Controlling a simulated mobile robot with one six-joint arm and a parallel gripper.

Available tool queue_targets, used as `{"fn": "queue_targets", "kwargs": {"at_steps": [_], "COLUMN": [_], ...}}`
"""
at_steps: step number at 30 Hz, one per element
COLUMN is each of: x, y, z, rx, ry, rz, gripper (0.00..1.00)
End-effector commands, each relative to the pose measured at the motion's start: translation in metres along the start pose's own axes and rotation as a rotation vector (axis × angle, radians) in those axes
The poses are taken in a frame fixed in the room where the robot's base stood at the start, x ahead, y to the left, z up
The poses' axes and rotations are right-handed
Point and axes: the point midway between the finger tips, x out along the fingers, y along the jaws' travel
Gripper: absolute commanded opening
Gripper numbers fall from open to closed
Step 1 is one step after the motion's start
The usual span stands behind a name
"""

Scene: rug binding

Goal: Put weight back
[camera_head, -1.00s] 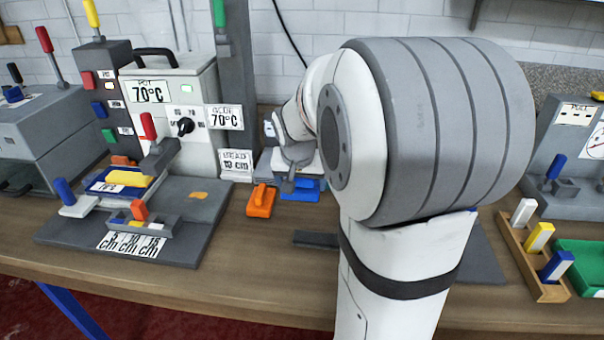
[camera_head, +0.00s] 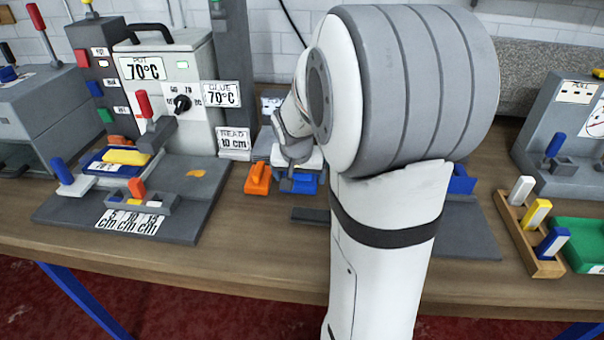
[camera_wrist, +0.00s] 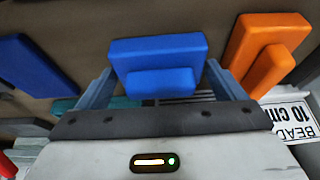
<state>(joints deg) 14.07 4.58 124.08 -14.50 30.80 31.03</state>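A blue block with a raised grip, likely the weight (camera_head: 304,184), is at the back middle of the bench in the head view. It also shows in the wrist view (camera_wrist: 155,52), between the two finger ends. My gripper (camera_wrist: 158,80) has its fingers at either side of this block. I cannot tell whether they press on it. In the head view my gripper (camera_head: 290,165) is small and partly hidden by my arm, just above the block. An orange block (camera_head: 258,178) of similar shape lies to the left, apart from it; it shows at right in the wrist view (camera_wrist: 268,52).
A grey machine (camera_head: 165,85) with levers and a 70°C label stands at left. A "BEAD 10 cm" sign (camera_head: 234,140) stands behind the orange block. A wooden rack (camera_head: 530,235) and green tray (camera_head: 585,240) are at right. Another blue piece (camera_head: 461,180) shows beside my arm.

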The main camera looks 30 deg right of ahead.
Motion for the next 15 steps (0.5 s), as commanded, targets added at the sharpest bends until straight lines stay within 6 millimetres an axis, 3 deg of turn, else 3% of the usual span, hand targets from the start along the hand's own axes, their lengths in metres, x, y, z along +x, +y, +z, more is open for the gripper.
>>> {"fn": "queue_targets", "kwargs": {"at_steps": [4,11,15], "x": [0.000,-0.002,-0.014], "y": [0.000,0.000,0.000], "z": [0.000,-0.001,-0.002], "rx": [0.000,0.001,0.001], "ry": [0.000,0.000,0.003], "rz": [0.000,0.000,-0.001], "gripper": [1.00,1.00,1.00]}}
